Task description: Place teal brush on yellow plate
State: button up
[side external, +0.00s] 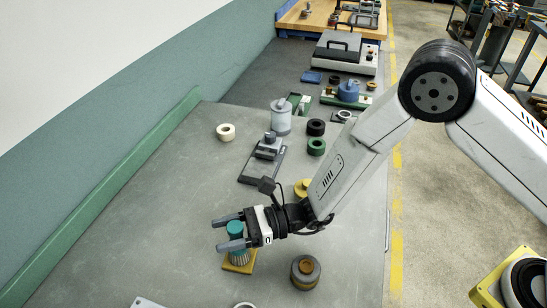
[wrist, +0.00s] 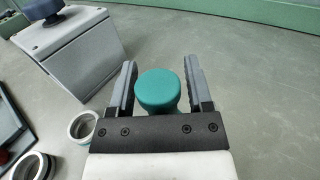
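The teal brush (side external: 236,228) stands upright, its bristles down over the yellow plate (side external: 231,267), and looks to rest on it. My gripper (side external: 226,232) is open, with one finger on each side of the brush's teal handle. In the wrist view the round teal top (wrist: 158,89) sits between the two spread fingers of my gripper (wrist: 159,82), with narrow gaps at the sides. The bristles and plate are hidden in the wrist view.
A grey-brown cylinder (side external: 305,272) stands right of the plate. A yellow part (side external: 302,187) is partly behind my arm. A dark fixture (side external: 264,160), a cream ring (side external: 226,132) and green ring (side external: 316,147) lie farther back. The bench left of the plate is clear.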

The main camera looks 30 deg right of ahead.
jog(key=shift+r, duration=0.2)
dwell(0.3)
jog(key=s+d, duration=0.2)
jog(key=d, duration=0.9)
jog(key=shift+s+d, duration=0.15)
jog(key=shift+d, duration=0.25)
jog(key=s+d+n+g+h, duration=0.7)
jog(key=s+d+n+h, duration=0.2)
jog(key=s+d+n, duration=0.15)
jog(key=w+d+r+n+t+h, duration=0.1)
jog(key=d+r+n+t+h, duration=0.1)
jog(key=d, duration=0.5)
jog(key=w+d+r+n+t+h, duration=0.2)
jog(key=d+n+t+h, duration=0.2)
jog(key=d+n+h, duration=0.2)
jog(key=shift+d+r+n+h, duration=0.15)
jog(key=shift+d+n+h, duration=0.15)
jog(key=shift+d+n, duration=0.75)
